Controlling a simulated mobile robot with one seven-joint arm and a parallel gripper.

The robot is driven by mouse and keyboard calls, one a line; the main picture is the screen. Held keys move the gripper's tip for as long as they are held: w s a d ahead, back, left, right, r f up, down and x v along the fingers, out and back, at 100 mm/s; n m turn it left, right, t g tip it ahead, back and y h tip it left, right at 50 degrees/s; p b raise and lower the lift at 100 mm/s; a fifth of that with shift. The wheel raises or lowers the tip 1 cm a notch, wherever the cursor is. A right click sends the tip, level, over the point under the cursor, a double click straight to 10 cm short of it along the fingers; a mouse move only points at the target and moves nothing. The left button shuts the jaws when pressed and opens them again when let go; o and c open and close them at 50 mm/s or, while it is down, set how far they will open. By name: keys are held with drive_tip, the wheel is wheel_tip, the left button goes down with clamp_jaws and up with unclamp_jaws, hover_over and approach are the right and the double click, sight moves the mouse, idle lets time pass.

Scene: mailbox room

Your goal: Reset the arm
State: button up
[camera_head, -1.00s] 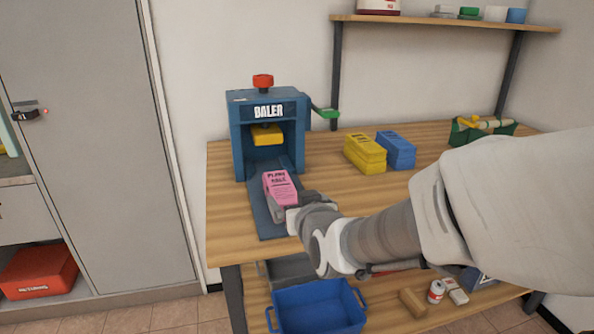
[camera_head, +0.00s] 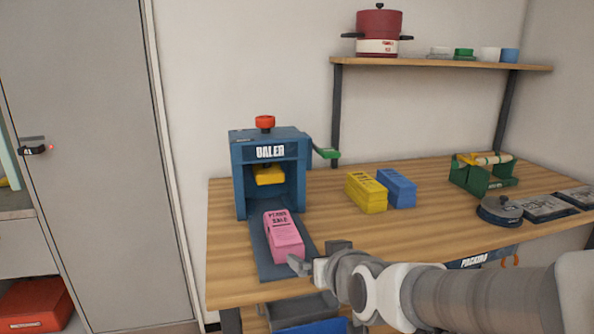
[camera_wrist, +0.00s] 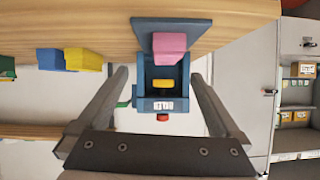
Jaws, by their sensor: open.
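My gripper (camera_head: 318,257) is open and empty, just right of and in front of the pink bale. Its two fingers (camera_wrist: 165,100) stand wide apart in the wrist view, with nothing between them up close. The pink bale (camera_head: 284,238) lies on the dark tray (camera_head: 262,262) in front of the blue baler (camera_head: 239,180). The pink bale also shows in the wrist view (camera_wrist: 169,42), which is upside down. My arm stretches in from the lower right.
Yellow bricks (camera_head: 366,193) and blue bricks (camera_head: 397,188) lie right of the baler on the wooden table (camera_head: 350,238). A green caddy (camera_head: 482,176) and a round dark disc (camera_head: 499,210) are farther right. A shelf (camera_head: 440,63) holds a red pot (camera_head: 379,25). A blue bin stands below.

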drive_tip(key=s+d+r+m+g+h+p, duration=0.1)
drive_tip(key=s+d+g+h, duration=0.15)
drive_tip(key=s+d, duration=0.45)
drive_tip(key=s+d+m+g+h, duration=0.1)
drive_tip(key=s+d+g, duration=0.25)
drive_tip(key=s, duration=0.85)
wheel_tip(320, 180, up, 19)
drive_tip(key=p, duration=1.8)
drive_tip(key=shift+w+a+p, duration=0.2)
drive_tip(key=shift+p, duration=0.2)
